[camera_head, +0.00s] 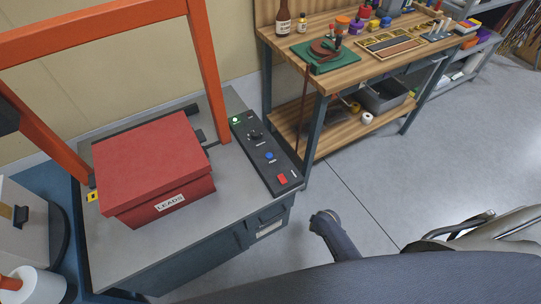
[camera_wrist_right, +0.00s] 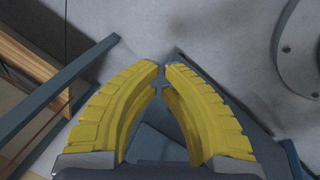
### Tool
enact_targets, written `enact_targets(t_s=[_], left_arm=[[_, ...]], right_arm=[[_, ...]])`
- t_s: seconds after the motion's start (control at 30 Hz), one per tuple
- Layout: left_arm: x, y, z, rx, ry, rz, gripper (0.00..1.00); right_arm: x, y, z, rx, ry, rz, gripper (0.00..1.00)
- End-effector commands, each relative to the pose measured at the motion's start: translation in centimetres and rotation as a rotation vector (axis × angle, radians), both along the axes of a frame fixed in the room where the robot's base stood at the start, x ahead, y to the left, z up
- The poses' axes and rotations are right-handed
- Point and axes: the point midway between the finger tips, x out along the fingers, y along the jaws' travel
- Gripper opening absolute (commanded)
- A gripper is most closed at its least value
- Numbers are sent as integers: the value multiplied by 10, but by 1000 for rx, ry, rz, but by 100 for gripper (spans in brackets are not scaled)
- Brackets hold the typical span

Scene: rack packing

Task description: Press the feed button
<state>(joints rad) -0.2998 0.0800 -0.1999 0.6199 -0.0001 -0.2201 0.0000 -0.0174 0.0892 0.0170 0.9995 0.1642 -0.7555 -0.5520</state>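A black control panel (camera_head: 266,156) lies along the right side of the grey machine bench. It carries a lit green button (camera_head: 235,120) at the far end, a black knob (camera_head: 254,135), a blue round button (camera_head: 269,156) and a red square button (camera_head: 282,179) at the near end. The small labels beside them are too small to read, so I cannot tell which is the feed button. My right gripper (camera_wrist_right: 160,67) shows in the right wrist view with yellow fingers, tips drawn together and nothing between them. It is apart from the panel. My left gripper is not in view.
A red box labelled LEADS (camera_head: 152,170) sits on the bench left of the panel, under an orange frame (camera_head: 209,70). A wooden workbench (camera_head: 346,74) with tools stands behind to the right. A white roll (camera_head: 38,286) is at lower left. Open floor (camera_head: 400,175) lies right of the bench.

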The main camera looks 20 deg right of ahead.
Motion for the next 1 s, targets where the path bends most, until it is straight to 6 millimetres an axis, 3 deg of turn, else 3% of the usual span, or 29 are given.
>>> enact_targets(t_s=[0.03,0.2,0.57,0.77,1.0], left_arm=[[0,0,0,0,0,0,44],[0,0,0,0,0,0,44],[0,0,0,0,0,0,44],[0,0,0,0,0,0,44],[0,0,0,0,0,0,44]], right_arm=[[20,-5,14,-11,-15,18,0],[75,-19,57,-52,-45,92,0],[175,-32,164,-105,-123,225,0],[220,-16,229,-92,-183,279,0],[256,32,302,-22,-255,332,0]])
